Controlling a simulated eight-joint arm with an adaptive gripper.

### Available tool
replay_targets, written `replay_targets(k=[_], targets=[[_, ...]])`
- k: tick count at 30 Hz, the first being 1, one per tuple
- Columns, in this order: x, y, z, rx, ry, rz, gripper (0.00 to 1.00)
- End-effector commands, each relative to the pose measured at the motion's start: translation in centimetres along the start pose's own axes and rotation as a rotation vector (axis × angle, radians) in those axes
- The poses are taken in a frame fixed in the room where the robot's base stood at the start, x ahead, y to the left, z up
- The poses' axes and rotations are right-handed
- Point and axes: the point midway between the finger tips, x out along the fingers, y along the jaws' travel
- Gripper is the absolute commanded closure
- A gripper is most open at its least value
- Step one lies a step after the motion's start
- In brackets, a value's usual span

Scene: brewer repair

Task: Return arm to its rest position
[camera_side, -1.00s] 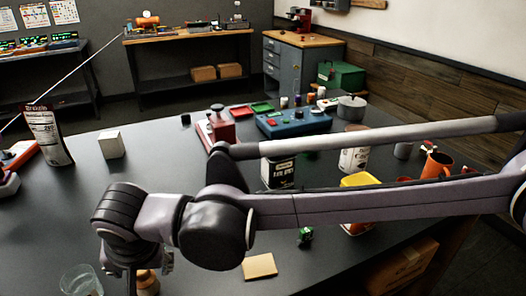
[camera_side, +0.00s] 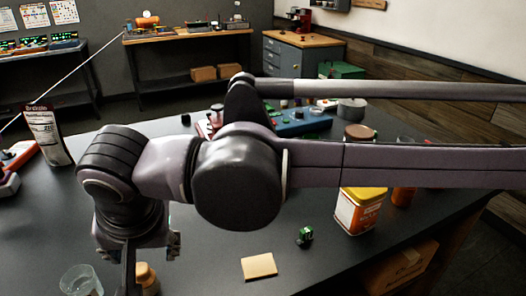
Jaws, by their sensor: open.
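My arm crosses the picture from the right edge, raised over the dark table (camera_side: 215,262). My gripper (camera_side: 135,248) hangs from the wrist at lower left, pointing down. It is open, with parts of the jaws showing on both sides and nothing seen held in it. A clear glass (camera_side: 80,280) stands to its left in the picture. A small brown bottle (camera_side: 147,278) shows just beside and partly behind it. The fingertips are not clear, so I cannot tell their height above the table.
A printed pouch (camera_side: 48,135) is at left. A blue device (camera_side: 300,122) lies behind my arm.

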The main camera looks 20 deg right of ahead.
Motion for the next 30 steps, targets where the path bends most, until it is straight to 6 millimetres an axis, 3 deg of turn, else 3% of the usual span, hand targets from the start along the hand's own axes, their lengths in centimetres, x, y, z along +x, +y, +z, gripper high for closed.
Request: replay_targets(k=[5,9,15,18,24,30], targets=[[1.2,7.0,-3.8,0.006,-0.068,0.109,0.38],[1.6,15.9,-6.3,-0.004,-0.195,0.215,0.38],[0.6,28.2,-6.7,-0.019,-0.431,0.286,0.38],[-0.4,32.7,-5.9,-0.029,-0.537,0.281,0.38],[-2.4,39.0,-3.7,-0.045,-0.674,0.22,0.38],[-2.7,41.5,-3.2,-0.068,-0.541,0.151,0.38]])
